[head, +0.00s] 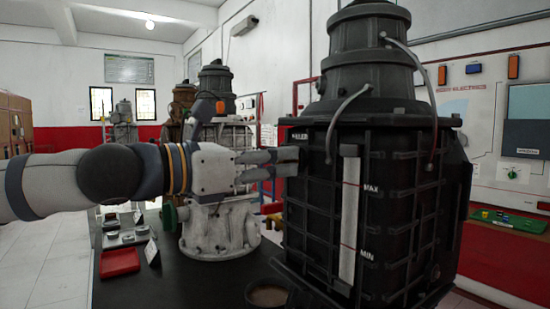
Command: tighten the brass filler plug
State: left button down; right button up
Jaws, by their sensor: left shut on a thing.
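The black ribbed engine trainer housing (400,190) stands large at the right. A pale sight strip (350,215) with MAX and MIN marks runs down its front. My left gripper (285,161) reaches in from the left, level, with its fingertips against the upper left part of the housing, just below a small white label (299,136). Its fingers are close together, shut on the plug at that spot. The brass filler plug itself is hidden by the fingers, so I cannot see its seating. My right gripper is out of view.
A dark bench (190,285) carries a red tray (120,262) and small parts at the left. A pale engine unit (220,230) stands behind my left gripper. A round dish (267,294) sits at the housing's foot. A curved hose (345,112) hangs above the sight strip.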

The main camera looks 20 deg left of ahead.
pick_arm(q)
jog(key=m+p, duration=0.1)
jog(key=m, duration=0.7)
jog(key=m+p, duration=0.1)
jog(key=m, duration=0.7)
jog(key=shift+s+d+f, duration=0.1)
jog(key=shift+f, duration=0.05)
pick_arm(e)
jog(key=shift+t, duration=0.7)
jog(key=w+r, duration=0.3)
pick_arm(q)
jog(key=shift+m, duration=0.5)
jog(key=c, duration=1.5)
grip_release()
